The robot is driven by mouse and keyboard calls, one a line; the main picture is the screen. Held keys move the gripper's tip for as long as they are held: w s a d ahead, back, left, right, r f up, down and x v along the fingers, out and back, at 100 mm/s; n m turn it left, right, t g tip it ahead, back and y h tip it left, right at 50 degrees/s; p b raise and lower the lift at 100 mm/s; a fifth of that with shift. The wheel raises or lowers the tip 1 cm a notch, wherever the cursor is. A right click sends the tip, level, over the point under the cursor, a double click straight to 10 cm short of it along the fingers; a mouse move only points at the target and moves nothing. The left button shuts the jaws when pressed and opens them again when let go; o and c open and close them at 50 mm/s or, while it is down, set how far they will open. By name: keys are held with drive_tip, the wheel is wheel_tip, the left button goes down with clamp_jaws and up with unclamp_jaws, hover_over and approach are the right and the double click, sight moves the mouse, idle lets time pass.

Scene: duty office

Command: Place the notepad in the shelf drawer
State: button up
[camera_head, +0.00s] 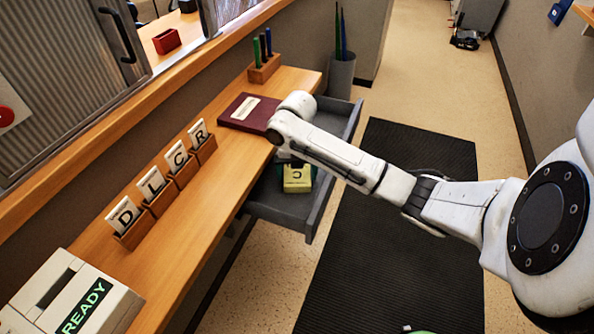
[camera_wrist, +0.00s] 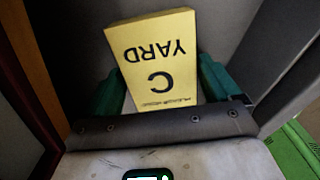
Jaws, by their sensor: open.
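The drawer's grey wall (camera_wrist: 283,50) rises to the right in the wrist view. In the head view my arm hides much of the drawer and most of the gripper.
A maroon book (camera_head: 245,112) lies on the counter (camera_head: 215,190) by my wrist. Lettered cards in wooden holders (camera_head: 168,190), a pen block (camera_head: 264,68) and a "READY" box (camera_head: 65,300) stand along it. A grey bin (camera_head: 341,78) is behind the drawer.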

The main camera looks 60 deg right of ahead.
sight(297, 173)
wheel_tip(297, 173, up, 12)
drive_tip(key=shift+r+p, duration=0.2)
drive_tip(key=shift+p, duration=0.2)
idle(0.4)
